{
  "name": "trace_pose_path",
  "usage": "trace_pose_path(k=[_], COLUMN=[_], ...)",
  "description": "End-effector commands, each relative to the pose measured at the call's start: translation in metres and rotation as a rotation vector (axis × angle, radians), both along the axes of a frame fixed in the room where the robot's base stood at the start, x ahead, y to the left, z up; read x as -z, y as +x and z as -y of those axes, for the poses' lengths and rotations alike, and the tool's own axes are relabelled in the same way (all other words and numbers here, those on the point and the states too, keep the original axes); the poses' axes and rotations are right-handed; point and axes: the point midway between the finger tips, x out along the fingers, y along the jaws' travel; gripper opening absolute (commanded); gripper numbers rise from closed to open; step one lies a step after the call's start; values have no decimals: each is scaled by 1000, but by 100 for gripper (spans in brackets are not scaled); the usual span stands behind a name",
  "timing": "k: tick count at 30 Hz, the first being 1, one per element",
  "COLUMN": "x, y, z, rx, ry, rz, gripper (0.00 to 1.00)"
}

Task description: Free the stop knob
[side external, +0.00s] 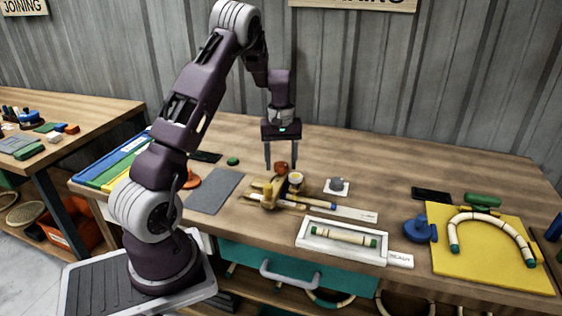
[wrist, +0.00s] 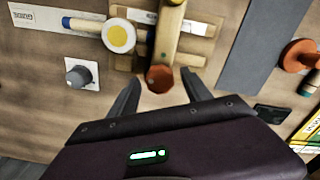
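A reddish-brown faceted knob (side external: 281,168), which looks like the stop knob, sits at the far end of the wooden bending jig (side external: 268,196). In the wrist view the knob (wrist: 159,79) shows at the end of the jig's light wooden bar (wrist: 168,35). My gripper (side external: 281,163) is open and points down at the knob. In the wrist view my gripper's fingers (wrist: 160,76) stand on either side of the knob with gaps, so it is not clasped. I cannot tell how far the fingertips reach down beside it.
A round white-and-yellow piece (wrist: 118,36) is close beside the jig. A grey knob on a white plate (side external: 337,187) stands to the right. A white tray (side external: 342,257) holds a rattan piece in front. A grey mat (side external: 214,190) and an orange clamp-like piece (wrist: 300,55) are nearby.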

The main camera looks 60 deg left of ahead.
Motion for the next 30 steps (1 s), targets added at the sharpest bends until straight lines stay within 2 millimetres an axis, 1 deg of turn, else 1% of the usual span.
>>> trace_pose_path(k=[4,6,8,12,16,19,26,28,29,30], x=[0,-5,-15,-46,-65,-70,-71,-79,-88,-104], y=[0,0,1,1,0,0,0,1,1,2], z=[0,0,0,0,0,0,1,9,18,35], rx=[1,1,1,1,1,0,1,21,43,87], ry=[-1,1,1,2,1,0,-1,0,1,3], rz=[-1,0,2,3,2,0,0,13,26,50], gripper=[57,57,57,57,57,57,57,57,57,57])
